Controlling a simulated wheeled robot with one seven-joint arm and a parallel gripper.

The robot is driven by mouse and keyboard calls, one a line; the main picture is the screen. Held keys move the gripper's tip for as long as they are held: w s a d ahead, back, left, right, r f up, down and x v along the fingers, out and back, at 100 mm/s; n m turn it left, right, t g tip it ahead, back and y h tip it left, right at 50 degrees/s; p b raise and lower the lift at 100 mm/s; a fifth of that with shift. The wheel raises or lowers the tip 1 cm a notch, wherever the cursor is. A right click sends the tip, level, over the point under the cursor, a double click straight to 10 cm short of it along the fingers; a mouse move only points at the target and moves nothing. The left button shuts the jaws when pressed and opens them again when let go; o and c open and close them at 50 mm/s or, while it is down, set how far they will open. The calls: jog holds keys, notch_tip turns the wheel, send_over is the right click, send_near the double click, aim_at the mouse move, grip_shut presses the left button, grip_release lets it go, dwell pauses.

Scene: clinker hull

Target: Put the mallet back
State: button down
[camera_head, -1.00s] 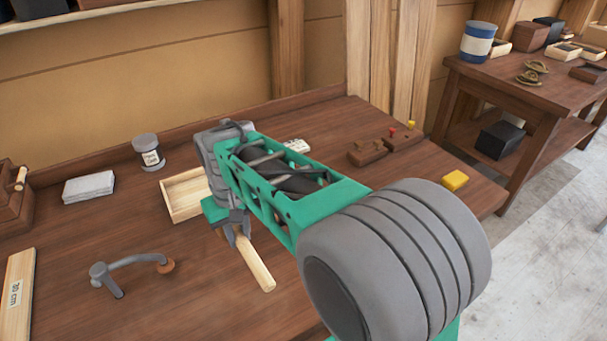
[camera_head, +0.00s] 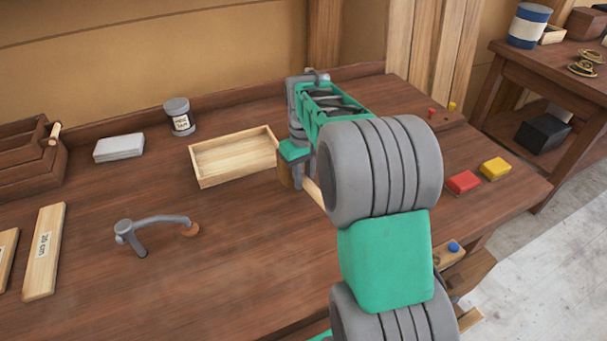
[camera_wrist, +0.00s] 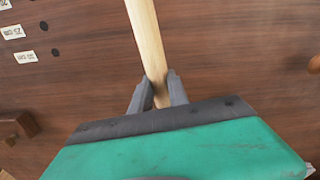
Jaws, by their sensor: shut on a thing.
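My gripper (camera_head: 298,178) is shut on the mallet's pale wooden handle (camera_head: 314,192), above the brown workbench in the head view. A brown block beside the fingers (camera_head: 285,176) looks like part of the mallet's head, mostly hidden by my gripper. In the wrist view my gripper's two grey fingers (camera_wrist: 159,92) clasp the handle (camera_wrist: 148,40), which runs up out of the picture. The mallet's head does not show there.
An open wooden tray (camera_head: 205,180) lies just left of my gripper. Red (camera_head: 463,182) and yellow (camera_head: 495,168) blocks lie right. Small labels and holes (camera_wrist: 30,57) show in the wrist view.

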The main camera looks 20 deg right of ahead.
jog(key=shift+f+b, duration=0.45)
jog(key=shift+f, duration=0.75)
jog(key=shift+f, duration=0.5)
jog(key=c, duration=1.2)
grip_release()
notch_tip(320, 180, up, 8)
jog(key=p, duration=0.5)
jog(key=shift+r+p, duration=0.1)
jog(key=shift+p, duration=0.2)
